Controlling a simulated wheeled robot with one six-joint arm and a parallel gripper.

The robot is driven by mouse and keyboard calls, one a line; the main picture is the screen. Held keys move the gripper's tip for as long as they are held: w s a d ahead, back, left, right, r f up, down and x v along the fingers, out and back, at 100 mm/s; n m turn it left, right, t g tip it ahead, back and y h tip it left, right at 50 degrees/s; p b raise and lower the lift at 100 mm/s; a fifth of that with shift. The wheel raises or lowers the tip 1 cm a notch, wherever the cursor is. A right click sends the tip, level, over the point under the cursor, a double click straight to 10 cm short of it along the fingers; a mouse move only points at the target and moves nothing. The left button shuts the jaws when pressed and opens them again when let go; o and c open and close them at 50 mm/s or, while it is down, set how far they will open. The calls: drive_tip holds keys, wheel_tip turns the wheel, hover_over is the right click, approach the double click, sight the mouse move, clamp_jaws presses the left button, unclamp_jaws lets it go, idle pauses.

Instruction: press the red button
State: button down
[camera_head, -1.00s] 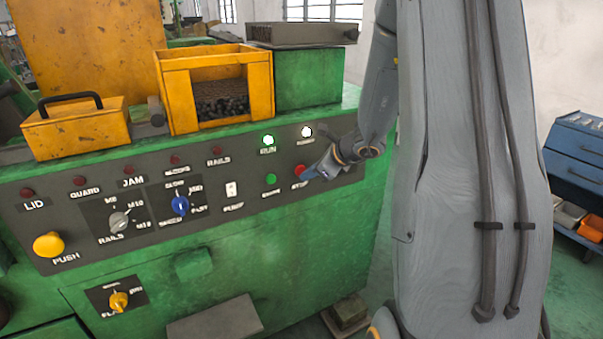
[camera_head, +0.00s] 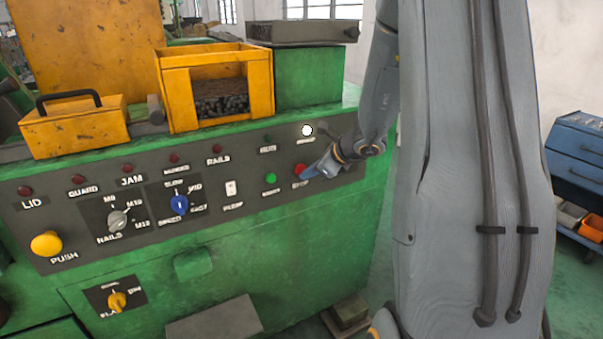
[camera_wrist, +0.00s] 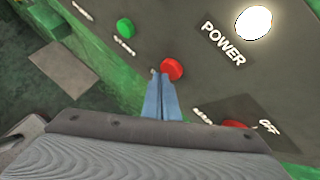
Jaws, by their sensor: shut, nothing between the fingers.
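The red button (camera_head: 299,169) sits on the dark control panel (camera_head: 240,212), above the STOP label and right of a green button (camera_head: 271,178). In the wrist view the red button (camera_wrist: 172,69) is a round red cap just beyond my fingertips. My gripper (camera_head: 306,175) is shut and empty, with its blue fingers pointing at the panel. In the wrist view my gripper (camera_wrist: 158,76) has its tips at the button's left edge. I cannot tell whether they touch it. Part of the button is hidden behind the fingers in the head view.
The POWER lamp (camera_head: 306,130) is lit white and the RUN lamp (camera_head: 267,140) is dark. A second red part (camera_wrist: 236,124) shows near an OFF label (camera_wrist: 270,128). A yellow push button (camera_head: 46,243), a blue knob (camera_head: 180,205) and a grey knob (camera_head: 118,220) are farther left.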

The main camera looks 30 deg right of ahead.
drive_tip(key=s+b, duration=0.1)
drive_tip(key=s, duration=0.5)
drive_tip(key=shift+d, duration=0.15)
idle(0.4)
idle(0.6)
drive_tip(key=s+a+f+n+g+h, duration=0.1)
drive_tip(key=s+a+n+g, duration=0.3)
drive_tip(key=s+a+n, duration=0.5)
drive_tip(key=s+a+f+n+g+h, duration=0.2)
drive_tip(key=s+a+n, duration=0.6)
drive_tip(key=n, duration=1.1)
drive_tip(key=s+g, duration=0.1)
drive_tip(key=s, duration=0.1)
drive_tip(key=shift+s+a+g, duration=0.35)
drive_tip(key=shift+g, duration=0.05)
